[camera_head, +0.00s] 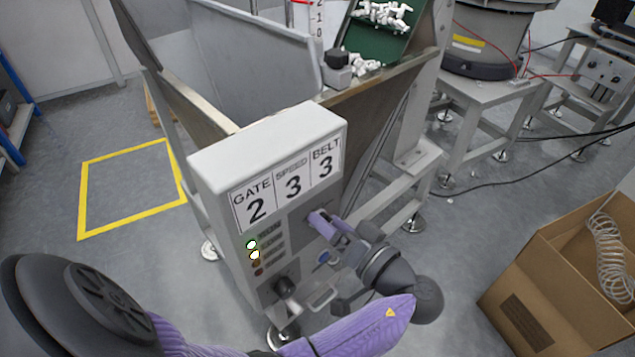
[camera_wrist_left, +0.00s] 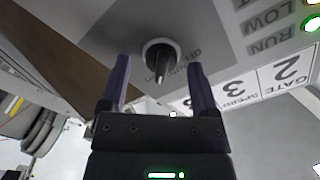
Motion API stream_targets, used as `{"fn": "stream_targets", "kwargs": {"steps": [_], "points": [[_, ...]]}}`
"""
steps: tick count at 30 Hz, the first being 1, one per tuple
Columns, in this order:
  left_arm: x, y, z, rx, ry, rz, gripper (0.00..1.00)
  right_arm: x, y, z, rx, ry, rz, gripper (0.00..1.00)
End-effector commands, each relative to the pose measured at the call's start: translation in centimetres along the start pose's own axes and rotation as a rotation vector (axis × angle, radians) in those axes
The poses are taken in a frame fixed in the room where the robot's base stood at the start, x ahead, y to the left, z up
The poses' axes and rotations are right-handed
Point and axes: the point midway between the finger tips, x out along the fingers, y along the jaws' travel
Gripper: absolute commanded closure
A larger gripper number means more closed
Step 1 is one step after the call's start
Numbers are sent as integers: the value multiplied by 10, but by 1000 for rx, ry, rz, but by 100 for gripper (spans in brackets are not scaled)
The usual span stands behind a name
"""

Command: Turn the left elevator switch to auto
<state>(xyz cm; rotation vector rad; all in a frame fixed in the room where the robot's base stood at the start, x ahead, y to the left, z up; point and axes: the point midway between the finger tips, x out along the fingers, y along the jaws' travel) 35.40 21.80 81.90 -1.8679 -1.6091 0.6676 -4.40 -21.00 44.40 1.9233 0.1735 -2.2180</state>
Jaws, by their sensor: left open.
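A white control box (camera_head: 267,147) stands in the middle of the head view, its front panel facing me. My left gripper (camera_head: 318,222) is at the right part of this panel, below the number display. In the left wrist view a dark switch knob (camera_wrist_left: 160,58) with a light collar stands out from the grey panel. My left gripper (camera_wrist_left: 158,78) is open, with one purple finger on each side of the knob; I see no contact. In the head view the gripper hides this knob. My right gripper is out of view.
The display (camera_head: 288,182) reads gate 2, speed 3, belt 3. Lit lamps (camera_head: 252,246) and another dark knob (camera_head: 285,287) are on the panel's left. A metal hopper (camera_head: 255,60) rises behind. A cardboard box (camera_head: 560,290) stands at the right. Floor is clear at left.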

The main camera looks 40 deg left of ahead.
Motion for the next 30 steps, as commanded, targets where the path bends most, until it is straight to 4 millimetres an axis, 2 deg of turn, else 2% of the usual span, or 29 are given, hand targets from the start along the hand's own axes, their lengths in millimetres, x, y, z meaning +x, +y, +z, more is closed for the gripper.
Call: {"fn": "stream_targets", "kwargs": {"steps": [8, 18, 20, 30], "points": [[-1, 0, 0, 0, 0, 0, 21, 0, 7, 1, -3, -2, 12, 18], [-1, 0, 0, 0, 0, 0, 91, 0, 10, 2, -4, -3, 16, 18], [-1, 0, 0, 0, 0, 0, 100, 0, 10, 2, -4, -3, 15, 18], [-1, 1, 1, -41, 0, 0, 100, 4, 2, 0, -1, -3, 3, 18]]}}
